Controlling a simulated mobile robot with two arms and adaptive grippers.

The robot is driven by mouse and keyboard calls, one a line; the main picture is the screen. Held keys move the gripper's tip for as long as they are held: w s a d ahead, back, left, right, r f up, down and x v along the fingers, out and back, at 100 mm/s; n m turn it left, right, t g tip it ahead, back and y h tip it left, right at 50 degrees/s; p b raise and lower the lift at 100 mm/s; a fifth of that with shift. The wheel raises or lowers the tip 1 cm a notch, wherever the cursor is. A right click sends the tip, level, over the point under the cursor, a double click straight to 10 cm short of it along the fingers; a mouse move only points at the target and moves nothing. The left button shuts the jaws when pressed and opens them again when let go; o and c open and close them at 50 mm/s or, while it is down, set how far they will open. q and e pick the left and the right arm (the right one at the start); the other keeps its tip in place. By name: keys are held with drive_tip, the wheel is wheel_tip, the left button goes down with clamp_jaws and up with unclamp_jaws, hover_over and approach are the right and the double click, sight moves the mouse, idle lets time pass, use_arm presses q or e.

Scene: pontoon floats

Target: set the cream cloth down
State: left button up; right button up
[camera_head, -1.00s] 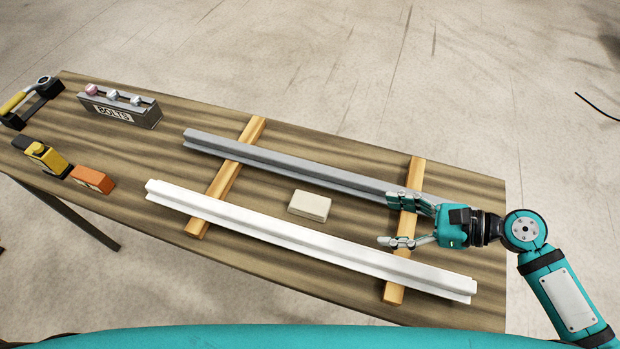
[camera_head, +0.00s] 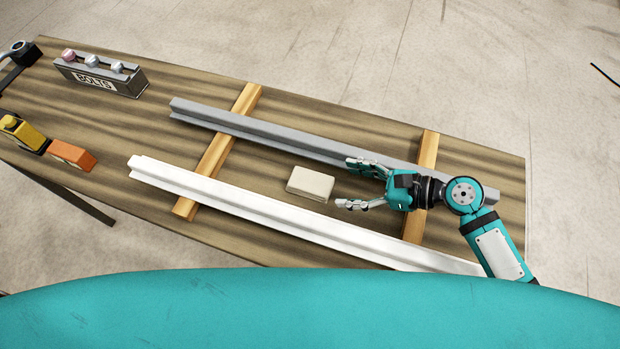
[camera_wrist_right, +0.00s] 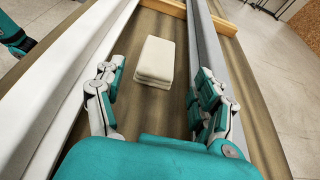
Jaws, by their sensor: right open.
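The cream cloth (camera_head: 311,184) is a folded block lying on the wooden table between the grey beam and the white beam. In the right wrist view the cloth (camera_wrist_right: 156,60) lies ahead of the fingers, a little left of the middle of the gap. My right gripper (camera_head: 352,184) is open and empty, just right of the cloth, with its fingers pointing at it. It is apart from the cloth. In the right wrist view the fingers (camera_wrist_right: 160,95) are spread wide. My left gripper is not in the head view.
A grey beam (camera_head: 255,130) and a white beam (camera_head: 235,200) rest across wooden battens (camera_head: 216,150) on the table (camera_head: 480,165). A bolts box (camera_head: 100,76), an orange block (camera_head: 72,155) and a yellow tool (camera_head: 22,133) are at the left. Bare tabletop surrounds the cloth.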

sight(312, 181)
drive_tip(key=x, duration=0.3)
drive_tip(key=shift+w+a+f, duration=0.15)
drive_tip(key=shift+a, duration=0.05)
drive_tip(key=shift+a+f+p, duration=0.15)
drive_tip(key=shift+a+p, duration=0.3)
drive_tip(key=shift+a, duration=0.05)
drive_tip(key=p+x, duration=0.1)
drive_tip(key=x, duration=0.2)
drive_tip(key=shift+w+a+f, duration=0.15)
drive_tip(key=shift+a+f, duration=0.05)
drive_tip(key=shift+a, duration=0.1)
drive_tip(key=shift+w+a+f, duration=0.1)
drive_tip(key=shift+a+f, duration=0.15)
drive_tip(key=shift+a, duration=0.1)
drive_tip(key=shift+c, duration=0.2)
drive_tip(key=c, duration=0.9)
drive_tip(key=shift+d+r, duration=0.1)
drive_tip(key=shift+r, duration=0.05)
